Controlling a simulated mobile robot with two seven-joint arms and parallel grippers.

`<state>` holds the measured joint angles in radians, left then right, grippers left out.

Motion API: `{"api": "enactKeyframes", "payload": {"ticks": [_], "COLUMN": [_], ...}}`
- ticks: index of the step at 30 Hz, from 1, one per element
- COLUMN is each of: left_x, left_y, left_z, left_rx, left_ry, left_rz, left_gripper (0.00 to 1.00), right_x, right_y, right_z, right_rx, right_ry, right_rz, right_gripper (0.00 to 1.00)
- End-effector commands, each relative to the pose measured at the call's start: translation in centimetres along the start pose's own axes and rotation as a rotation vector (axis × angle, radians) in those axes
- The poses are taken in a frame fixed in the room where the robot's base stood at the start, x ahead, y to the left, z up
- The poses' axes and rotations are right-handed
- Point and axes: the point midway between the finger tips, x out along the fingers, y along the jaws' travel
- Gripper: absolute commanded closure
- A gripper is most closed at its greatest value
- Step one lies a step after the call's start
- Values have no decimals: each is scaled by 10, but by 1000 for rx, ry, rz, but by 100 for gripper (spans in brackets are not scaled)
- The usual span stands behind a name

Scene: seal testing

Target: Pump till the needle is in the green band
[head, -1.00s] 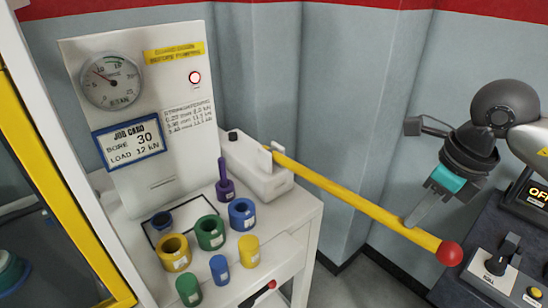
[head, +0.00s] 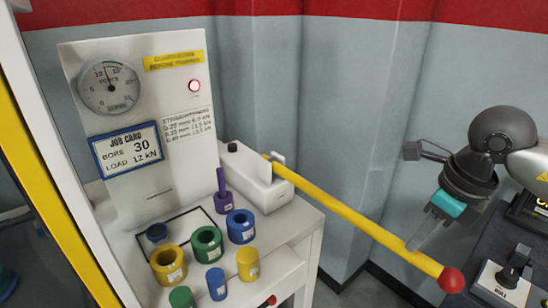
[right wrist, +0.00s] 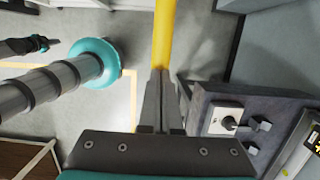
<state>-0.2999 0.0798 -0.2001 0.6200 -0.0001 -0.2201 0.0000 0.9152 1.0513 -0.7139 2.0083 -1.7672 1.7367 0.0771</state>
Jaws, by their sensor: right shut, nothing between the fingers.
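The round gauge (head: 109,86) is on the white panel at left. Its needle points nearly straight up, slightly left of centre, by the green band at the top of the dial; at this size I cannot tell if it is inside it. The yellow pump lever (head: 350,212) slopes down to the right from the white pump block (head: 262,184) and ends in a red ball (head: 452,280). The lever (right wrist: 165,35) also shows beyond the fingers in the right wrist view.
A job card (head: 127,148) reads bore 30, load 12 kN. Several coloured ring sleeves, including a green one (head: 207,244), stand on the white bench. A dark control box with a switch (head: 503,283) is at the lower right. The grey wall is close behind the lever.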

Motion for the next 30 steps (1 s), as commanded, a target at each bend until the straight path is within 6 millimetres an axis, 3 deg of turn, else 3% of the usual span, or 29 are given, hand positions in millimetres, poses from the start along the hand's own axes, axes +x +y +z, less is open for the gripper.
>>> {"api": "enactKeyframes", "payload": {"ticks": [14, 17, 30], "left_x": [9, 2, -55], "left_y": [0, 0, -1], "left_z": [1, 0, -5], "left_rx": [0, 0, 0], "left_ry": [0, 0, 0], "left_rz": [0, 0, 0], "left_gripper": [100, 100, 100], "right_x": [10, 2, -68], "right_y": [0, 0, 0], "right_z": [-3, -1, 17], "right_rx": [0, -1, 0], "right_ry": [1, 1, 1], "right_rz": [1, 1, 1], "right_gripper": [100, 100, 100]}}
